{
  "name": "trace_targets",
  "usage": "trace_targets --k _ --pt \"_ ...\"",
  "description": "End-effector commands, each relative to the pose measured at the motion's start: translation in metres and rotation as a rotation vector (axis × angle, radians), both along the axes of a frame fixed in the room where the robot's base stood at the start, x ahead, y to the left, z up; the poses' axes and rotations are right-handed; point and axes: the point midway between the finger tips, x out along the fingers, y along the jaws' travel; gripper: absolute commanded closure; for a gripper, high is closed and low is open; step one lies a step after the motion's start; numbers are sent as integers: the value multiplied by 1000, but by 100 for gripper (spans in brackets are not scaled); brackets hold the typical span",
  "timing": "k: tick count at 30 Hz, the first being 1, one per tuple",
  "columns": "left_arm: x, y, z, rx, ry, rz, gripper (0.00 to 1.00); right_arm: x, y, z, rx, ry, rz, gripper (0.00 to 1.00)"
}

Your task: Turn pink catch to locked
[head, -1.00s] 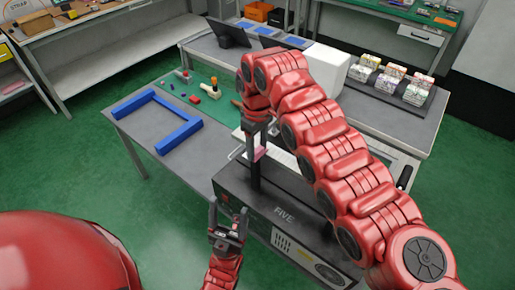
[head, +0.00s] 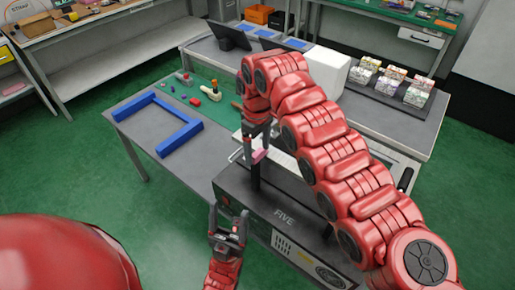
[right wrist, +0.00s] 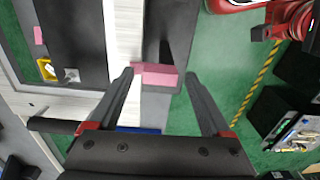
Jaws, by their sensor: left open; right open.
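The pink catch (head: 259,156) shows as a small block just below my right gripper (head: 253,148), above the black machine marked FIVE (head: 300,208). In the right wrist view the pink catch (right wrist: 158,79) lies across the gap between the fingertips of my open right gripper (right wrist: 159,76). Its left end is close to the left finger; I cannot tell whether they touch. My left gripper (head: 228,218) is open and empty, at the machine's left front side. My right gripper and arm partly hide the machine's top in the head view.
A blue U-shaped frame (head: 178,138) lies on the grey table left of the machine. A green mat (head: 191,80) with small parts is behind it. A white box (head: 327,71) and several stacked packs stand at the back right. Green floor is clear at the left.

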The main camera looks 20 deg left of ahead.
Motion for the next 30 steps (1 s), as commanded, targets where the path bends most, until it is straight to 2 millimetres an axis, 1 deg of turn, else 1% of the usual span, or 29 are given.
trace_targets --k 5,8,11,13,15,17,19,21,25,30 --pt "0 0 -2 0 0 0 33 1 1 6 0 -2 0 18" --pt "0 0 -5 0 0 0 33 2 1 20 2 -7 -1 18" --pt "0 0 -7 0 0 0 33 0 1 40 -1 -3 -1 18" --pt "0 0 -9 0 0 0 33 0 1 58 0 -3 0 18" --pt "0 0 -4 0 0 0 33 -1 2 76 1 -3 1 18" --pt "0 0 -2 0 0 0 33 -1 3 89 3 -3 2 18" --pt "0 0 17 0 1 0 33 0 3 116 5 -3 2 18" --pt "0 0 32 0 -1 0 33 0 1 134 3 -1 0 18" --pt "0 0 54 0 0 0 33 0 0 153 0 0 -1 18" --pt "0 0 71 0 0 0 33 0 0 170 0 0 0 18"
